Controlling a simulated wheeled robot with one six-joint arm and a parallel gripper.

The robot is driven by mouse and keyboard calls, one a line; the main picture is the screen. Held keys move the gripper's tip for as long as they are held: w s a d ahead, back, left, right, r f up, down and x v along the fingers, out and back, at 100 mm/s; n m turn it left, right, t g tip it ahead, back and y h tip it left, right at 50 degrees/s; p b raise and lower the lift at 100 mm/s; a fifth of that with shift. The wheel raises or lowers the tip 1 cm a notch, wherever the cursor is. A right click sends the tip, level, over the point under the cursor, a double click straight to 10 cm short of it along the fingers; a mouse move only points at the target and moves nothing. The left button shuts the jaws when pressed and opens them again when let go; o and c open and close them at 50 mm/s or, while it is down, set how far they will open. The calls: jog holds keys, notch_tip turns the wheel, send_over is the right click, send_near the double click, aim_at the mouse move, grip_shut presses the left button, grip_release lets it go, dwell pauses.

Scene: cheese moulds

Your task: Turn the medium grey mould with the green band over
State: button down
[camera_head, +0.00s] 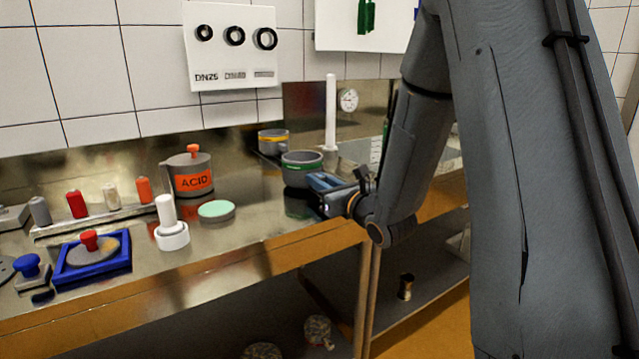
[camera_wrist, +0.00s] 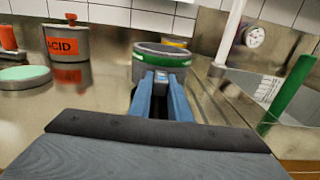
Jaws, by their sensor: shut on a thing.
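The grey mould with the green band (camera_head: 302,174) is at the right part of the steel counter. Its rim faces up and its round top looks hollow; the band runs near the top. It appears level. My gripper (camera_head: 322,181) reaches it from the right and is shut on its near side. In the wrist view the mould (camera_wrist: 147,68) is straight ahead, and the gripper fingers (camera_wrist: 162,84) meet its near wall. A dark reflection lies below it; I cannot tell whether its bottom touches the counter. The fingers hide part of the near wall.
A smaller grey mould with a yellow band (camera_head: 273,144) stands close behind. A white post (camera_head: 331,110) and a gauge (camera_head: 348,100) are behind to the right. The ACID pot (camera_head: 190,174) and a mint-topped disc (camera_head: 216,211) stand to the left. The counter's front edge is near.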

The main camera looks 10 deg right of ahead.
jog(key=c, duration=1.6)
grip_release()
jog(key=shift+o, duration=0.2)
jog(key=shift+f, duration=0.1)
jog(key=shift+s, duration=0.1)
jog(key=shift+s+d, duration=0.3)
jog(key=shift+s, duration=0.3)
jog(key=shift+b+v, duration=0.5)
jog(key=shift+v, duration=2.2)
jog(key=shift+r, duration=0.2)
notch_tip(320, 180, up, 6)
jog(key=p, duration=0.3)
jog(key=shift+f, duration=0.1)
